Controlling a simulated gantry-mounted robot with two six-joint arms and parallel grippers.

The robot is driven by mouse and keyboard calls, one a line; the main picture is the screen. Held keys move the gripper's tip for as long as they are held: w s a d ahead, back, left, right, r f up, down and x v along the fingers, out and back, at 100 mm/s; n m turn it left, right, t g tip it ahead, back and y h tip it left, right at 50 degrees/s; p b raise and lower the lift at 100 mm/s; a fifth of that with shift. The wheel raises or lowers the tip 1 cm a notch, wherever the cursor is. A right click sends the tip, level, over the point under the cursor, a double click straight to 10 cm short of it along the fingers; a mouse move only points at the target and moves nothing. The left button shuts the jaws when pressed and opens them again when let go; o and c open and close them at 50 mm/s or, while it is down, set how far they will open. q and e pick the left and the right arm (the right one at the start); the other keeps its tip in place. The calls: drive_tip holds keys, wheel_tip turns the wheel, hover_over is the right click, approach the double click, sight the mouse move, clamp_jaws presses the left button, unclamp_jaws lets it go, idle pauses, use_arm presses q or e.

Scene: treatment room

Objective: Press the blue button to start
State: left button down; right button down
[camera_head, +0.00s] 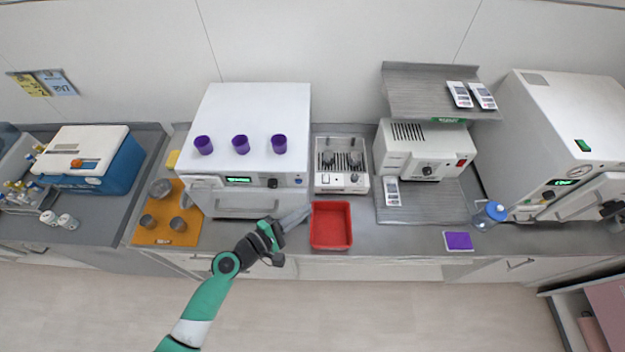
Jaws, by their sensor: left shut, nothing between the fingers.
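A white box-shaped oven (258,130) with a green display (239,180) stands on the counter left of centre. A small bluish spot at the right end of its front panel looks like the blue button (298,181), but it is too small to be sure. My left gripper (305,212) is shut and empty, its fingers pointing right. In the picture it lies below the oven's right front corner, just left of the red tray, apart from the bluish spot. My right gripper is not in view.
A red tray (331,245) sits at the counter's front edge. Purple cups (240,144) stand on the oven. An orange mat (139,237) with metal cups lies left. A small machine (342,182) is behind the tray.

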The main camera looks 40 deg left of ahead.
sight(298, 181)
use_arm(q)
drive_tip(key=shift+n+y, duration=0.4)
drive_tip(key=s+f, duration=0.1)
drive_tip(key=s+a+f, duration=0.1)
drive_tip(key=s+f, duration=0.1)
drive_tip(key=shift+a+f, duration=0.25)
drive_tip(key=shift+a, duration=0.05)
drive_tip(key=shift+w, duration=0.1)
drive_tip(key=w+a+b, duration=0.3)
drive_tip(key=w+a, duration=0.2)
drive_tip(key=w, duration=0.1)
drive_tip(key=shift+w+a, duration=0.3)
drive_tip(key=shift+w, duration=0.1)
drive_tip(key=shift+w, duration=0.1)
idle(1.3)
drive_tip(key=shift+w+a, duration=0.25)
